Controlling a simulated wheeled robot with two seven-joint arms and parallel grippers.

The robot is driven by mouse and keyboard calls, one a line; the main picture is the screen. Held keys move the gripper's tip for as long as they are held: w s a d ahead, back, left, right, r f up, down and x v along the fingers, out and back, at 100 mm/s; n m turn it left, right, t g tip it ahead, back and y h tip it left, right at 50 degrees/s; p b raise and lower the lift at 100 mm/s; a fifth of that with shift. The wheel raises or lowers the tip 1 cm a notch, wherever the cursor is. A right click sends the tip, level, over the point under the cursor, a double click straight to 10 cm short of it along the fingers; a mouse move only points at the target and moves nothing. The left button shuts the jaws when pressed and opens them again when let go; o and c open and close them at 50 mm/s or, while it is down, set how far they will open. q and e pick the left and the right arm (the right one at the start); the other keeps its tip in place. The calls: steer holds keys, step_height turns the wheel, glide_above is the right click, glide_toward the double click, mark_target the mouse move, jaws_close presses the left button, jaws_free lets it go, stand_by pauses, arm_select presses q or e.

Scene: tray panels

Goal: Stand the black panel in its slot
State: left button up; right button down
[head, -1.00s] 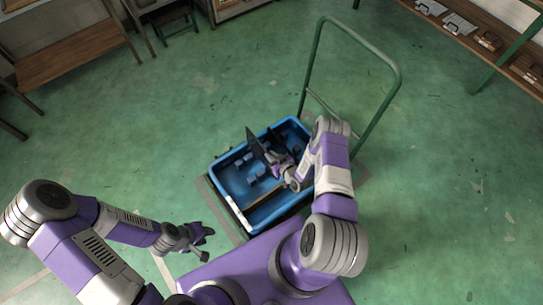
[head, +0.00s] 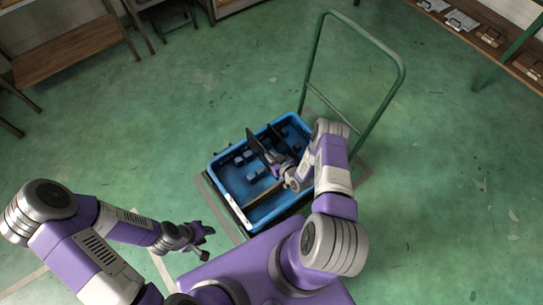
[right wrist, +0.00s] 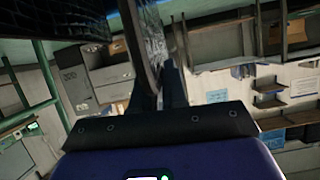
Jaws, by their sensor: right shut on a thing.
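The black panel (head: 257,146) is a thin dark sheet, held tilted over the blue tray (head: 235,217) in the head view. My right gripper (head: 277,160) is shut on it, above the tray's inside. In the right wrist view the panel (right wrist: 140,45) runs edge-on up from between the fingers of the right gripper (right wrist: 160,85). The slots in the tray are small in the head view, and the right arm covers part of the tray, so I cannot tell which slot is the panel's. My left gripper (head: 203,240) is empty and open, outside the tray at its lower left.
The tray sits on a cart with a tall green handle (head: 402,80) behind and to the right. Small grey-blue blocks (head: 252,176) and a brown divider (head: 262,194) are inside the tray. Benches stand at the far edges; the green floor between is clear.

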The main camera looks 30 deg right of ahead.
steer(key=shift+f, duration=1.45)
steer(key=shift+f, duration=2.15)
steer(key=c, duration=1.1)
jaws_free()
steer(key=shift+s, duration=0.15)
